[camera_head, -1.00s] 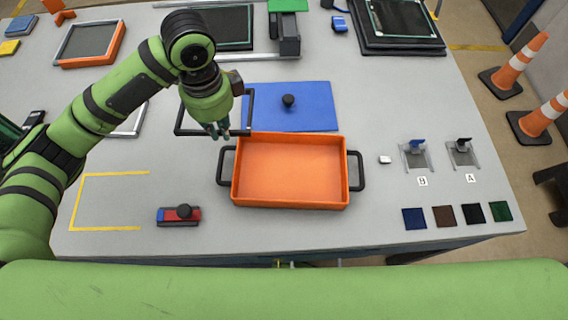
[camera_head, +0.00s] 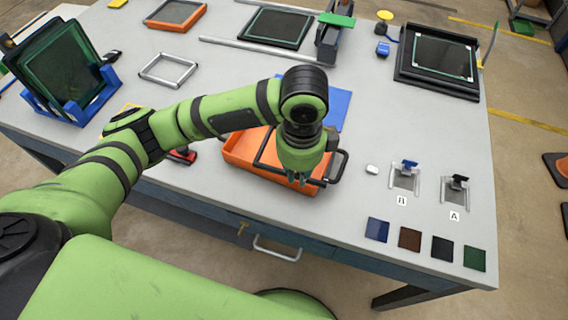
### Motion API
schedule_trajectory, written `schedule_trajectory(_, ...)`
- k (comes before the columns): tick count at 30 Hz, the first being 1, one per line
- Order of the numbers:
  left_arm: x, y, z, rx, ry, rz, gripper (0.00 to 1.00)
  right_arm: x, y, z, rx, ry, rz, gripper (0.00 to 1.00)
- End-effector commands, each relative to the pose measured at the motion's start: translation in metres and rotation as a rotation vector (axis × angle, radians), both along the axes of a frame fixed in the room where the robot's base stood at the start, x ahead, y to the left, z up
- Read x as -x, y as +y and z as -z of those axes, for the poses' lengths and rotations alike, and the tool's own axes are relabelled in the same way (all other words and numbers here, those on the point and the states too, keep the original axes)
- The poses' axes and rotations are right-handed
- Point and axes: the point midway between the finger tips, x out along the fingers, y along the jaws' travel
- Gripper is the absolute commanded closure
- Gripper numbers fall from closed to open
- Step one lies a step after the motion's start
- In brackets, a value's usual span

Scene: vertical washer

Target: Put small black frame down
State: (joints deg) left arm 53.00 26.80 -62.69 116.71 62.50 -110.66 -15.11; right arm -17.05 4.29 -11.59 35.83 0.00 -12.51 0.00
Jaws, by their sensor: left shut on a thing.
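The small black frame (camera_head: 268,168) is an open, thin rectangle. It is at the orange tray (camera_head: 236,154), over its opening, partly hidden by my left arm. My left gripper (camera_head: 299,181) points down at the front right part of the tray and is shut on the black frame. I cannot tell whether the frame touches the tray floor or hangs a little above it. The tray's black right handle (camera_head: 342,166) shows just right of the gripper. My right gripper is not in view.
A blue plate (camera_head: 340,104) lies behind the tray, mostly covered by my arm. A grey frame (camera_head: 168,70) lies at left, near a blue rack (camera_head: 72,105). Clips marked B (camera_head: 404,178) and A (camera_head: 455,190) and several coloured squares (camera_head: 410,239) are at right.

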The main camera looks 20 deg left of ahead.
Motion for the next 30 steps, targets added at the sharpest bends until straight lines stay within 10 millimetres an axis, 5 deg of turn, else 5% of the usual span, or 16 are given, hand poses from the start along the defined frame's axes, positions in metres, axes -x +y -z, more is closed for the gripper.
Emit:
schedule_trajectory(10, -0.047, 0.048, 0.039, -0.001, 0.001, -0.001, 1.00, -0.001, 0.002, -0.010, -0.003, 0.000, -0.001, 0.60)
schedule_trajectory(22, -0.052, 0.053, 0.080, -0.001, 0.001, 0.003, 1.00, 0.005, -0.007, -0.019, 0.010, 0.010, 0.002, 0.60)
schedule_trajectory(30, -0.052, 0.053, 0.084, 0.000, -0.003, 0.003, 1.00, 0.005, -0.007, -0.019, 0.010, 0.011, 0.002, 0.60)
